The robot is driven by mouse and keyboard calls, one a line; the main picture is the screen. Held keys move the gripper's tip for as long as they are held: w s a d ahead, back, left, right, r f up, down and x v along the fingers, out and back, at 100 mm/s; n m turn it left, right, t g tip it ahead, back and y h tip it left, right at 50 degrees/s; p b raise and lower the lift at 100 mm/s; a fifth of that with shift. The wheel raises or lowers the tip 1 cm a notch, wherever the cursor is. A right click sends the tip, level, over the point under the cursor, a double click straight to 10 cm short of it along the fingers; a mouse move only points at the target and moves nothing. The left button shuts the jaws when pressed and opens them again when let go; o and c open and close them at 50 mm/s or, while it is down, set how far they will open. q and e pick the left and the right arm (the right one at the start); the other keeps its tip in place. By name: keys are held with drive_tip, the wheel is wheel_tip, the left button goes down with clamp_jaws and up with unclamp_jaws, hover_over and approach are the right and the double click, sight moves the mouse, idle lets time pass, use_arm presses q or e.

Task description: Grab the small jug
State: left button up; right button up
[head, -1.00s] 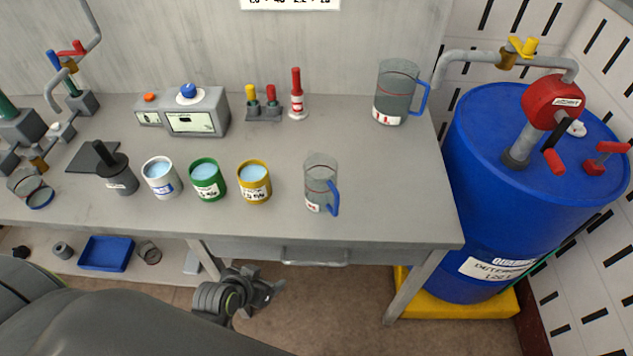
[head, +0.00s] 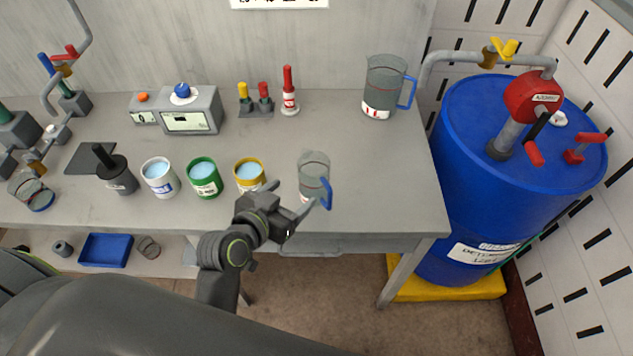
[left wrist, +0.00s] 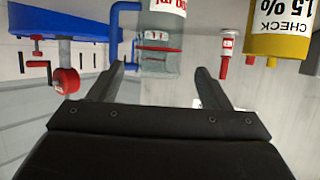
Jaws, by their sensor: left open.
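The small jug (head: 313,170) is a clear glass with a blue handle on its right side, standing upright near the table's front edge. My left gripper (head: 291,197) is open and empty, at the near left side of the small jug, with one fingertip overlapping its lower part in the head view. I cannot tell whether they touch. In the left wrist view, which is upside down, the small jug (left wrist: 163,22) shows ahead between the two open fingers (left wrist: 160,78). My right gripper is not in view.
A larger jug (head: 385,85) stands at the back right. A yellow can (head: 249,178) is close left of my gripper, beside green (head: 205,180) and white (head: 160,180) cans. A blue drum (head: 510,180) stands right of the table. The table (head: 390,180) right of the small jug is clear.

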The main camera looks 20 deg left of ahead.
sight(304, 185)
use_arm(q)
drive_tip(key=p+x, duration=0.1)
drive_tip(key=x, duration=0.4)
drive_tip(key=shift+p+x, duration=0.35)
drive_tip(key=shift+x, duration=0.4)
drive_tip(key=shift+p+x, duration=0.5)
drive_tip(key=shift+x, duration=1.4)
drive_tip(key=shift+s+f, duration=0.15)
drive_tip(key=shift+c, duration=0.2)
drive_tip(key=c, duration=0.6)
